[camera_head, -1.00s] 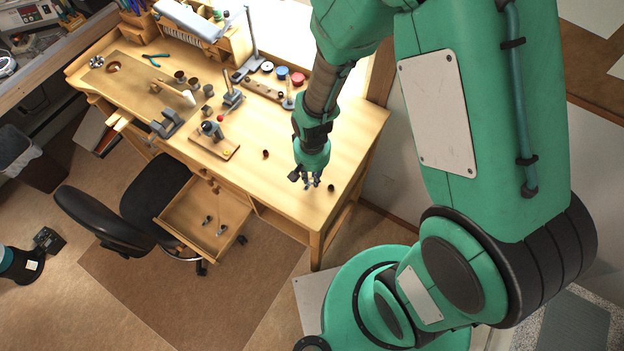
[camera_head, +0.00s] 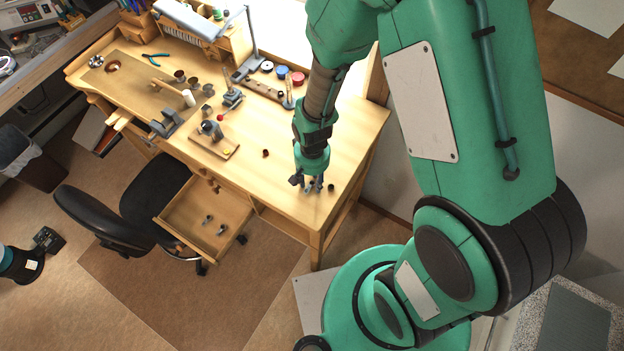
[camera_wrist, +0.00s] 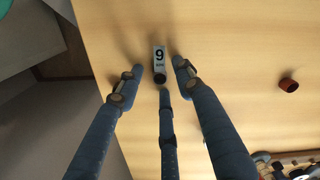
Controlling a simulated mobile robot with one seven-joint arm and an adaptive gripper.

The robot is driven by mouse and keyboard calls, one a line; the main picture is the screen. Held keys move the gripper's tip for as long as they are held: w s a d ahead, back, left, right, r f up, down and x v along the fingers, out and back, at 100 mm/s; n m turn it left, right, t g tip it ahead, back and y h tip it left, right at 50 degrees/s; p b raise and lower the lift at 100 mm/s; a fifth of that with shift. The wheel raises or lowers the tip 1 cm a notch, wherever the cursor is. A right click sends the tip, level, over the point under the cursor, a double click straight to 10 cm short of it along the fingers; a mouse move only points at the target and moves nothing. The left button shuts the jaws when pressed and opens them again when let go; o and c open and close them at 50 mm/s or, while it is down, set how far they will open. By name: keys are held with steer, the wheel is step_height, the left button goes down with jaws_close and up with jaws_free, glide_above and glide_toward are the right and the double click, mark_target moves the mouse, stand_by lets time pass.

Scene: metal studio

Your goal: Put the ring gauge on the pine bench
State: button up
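In the wrist view, a small dark round piece (camera_wrist: 160,79) with a pale grey plate marked 9 (camera_wrist: 159,56) lies between my fingers; it looks like the ring gauge. Whether the fingers touch it is unclear. My gripper (camera_wrist: 156,85) has three blue-grey fingers spread apart, with nothing clearly clasped. In the head view, my gripper (camera_head: 313,187) points down over the near right part of the pine bench (camera_head: 350,140). A small dark object (camera_head: 331,187) shows just right of the fingers; it may be the same piece.
A small brown round piece (camera_head: 266,154) lies on the bench left of my gripper; one also shows in the wrist view (camera_wrist: 288,85). A vise on a board (camera_head: 213,138) and other tools crowd the left. An open drawer (camera_head: 206,205) juts out in front. The bench's right end is mostly clear.

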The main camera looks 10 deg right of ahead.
steer(key=shift+r, duration=0.15)
step_height(320, 180, up, 12)
stand_by(0.8)
stand_by(0.5)
step_height(320, 180, up, 20)
steer(key=t, duration=0.3)
glide_above(312, 184)
steer(key=s+d, duration=0.2)
steer(key=d, duration=0.3)
steer(key=s+d+r+t, duration=0.2)
steer(key=s+d+r, duration=0.2)
steer(key=s+r, duration=0.6)
step_height(312, 184, up, 3)
steer(key=shift+n+t, duration=0.4)
steer(key=shift+d+f, duration=0.1)
